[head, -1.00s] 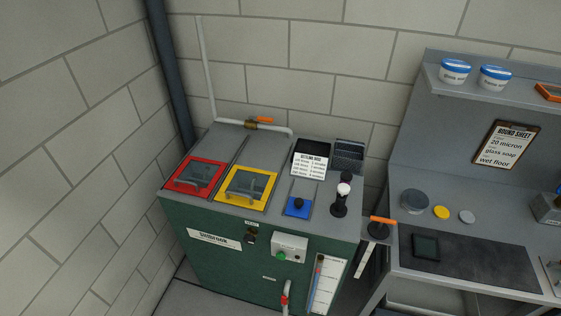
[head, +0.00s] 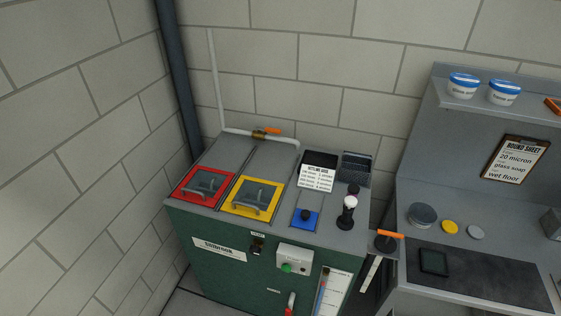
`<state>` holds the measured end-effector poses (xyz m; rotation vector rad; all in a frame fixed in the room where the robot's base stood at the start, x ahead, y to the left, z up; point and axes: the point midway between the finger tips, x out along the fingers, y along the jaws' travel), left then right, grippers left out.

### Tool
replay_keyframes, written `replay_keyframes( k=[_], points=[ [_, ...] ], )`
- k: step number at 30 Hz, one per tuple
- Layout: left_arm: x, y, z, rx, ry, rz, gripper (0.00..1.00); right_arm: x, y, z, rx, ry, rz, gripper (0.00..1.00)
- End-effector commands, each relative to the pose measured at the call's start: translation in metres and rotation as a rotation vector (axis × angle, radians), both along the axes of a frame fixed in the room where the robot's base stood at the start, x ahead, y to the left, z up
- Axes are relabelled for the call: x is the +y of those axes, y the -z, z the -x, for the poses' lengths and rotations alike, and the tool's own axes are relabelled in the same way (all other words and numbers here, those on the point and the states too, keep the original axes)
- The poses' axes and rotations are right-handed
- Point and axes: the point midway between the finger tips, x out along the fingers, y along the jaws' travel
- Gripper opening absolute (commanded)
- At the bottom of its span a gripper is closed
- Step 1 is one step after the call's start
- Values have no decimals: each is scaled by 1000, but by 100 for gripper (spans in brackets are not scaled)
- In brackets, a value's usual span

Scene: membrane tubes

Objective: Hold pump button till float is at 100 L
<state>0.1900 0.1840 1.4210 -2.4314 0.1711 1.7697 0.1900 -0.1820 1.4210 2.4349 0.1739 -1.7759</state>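The pump box is a small pale box (head: 294,258) on the front of the green cabinet (head: 222,265), with a green button (head: 287,268) at its lower left. To its right on the cabinet front is a white level scale (head: 337,292) with a blue column (head: 321,296) and a small reddish mark at the column's top. The scale's numbers are too small to read, and its lower end is cut off by the frame. Neither of my grippers is in the head view, and nothing touches the button.
The cabinet top holds a red-framed hatch (head: 205,187), a yellow-framed hatch (head: 252,199), a blue plate with a dark knob (head: 305,219) and a white-topped post (head: 348,213). An orange-handled lever (head: 388,236) sits between cabinet and bench. A red-handled valve (head: 290,305) is below the pump box.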

Motion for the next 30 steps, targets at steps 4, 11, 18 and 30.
replay_keyframes(
  k=[4, 11, 18, 30],
  points=[
    [-1, 0, 0, 0, -3, 4, 23, 0, 0, 0, 0, 1, 0, 60],
    [-3, 0, 0, 0, -6, 9, 0, 0, 0, 0, -1, 1, 0, 60],
    [-3, 0, 0, -1, -5, 9, 0, 0, 0, 0, -1, 1, 0, 60],
    [-1, 0, 0, 0, 0, 2, 0, -1, 0, -1, -2, 0, 2, 60]
  ],
)
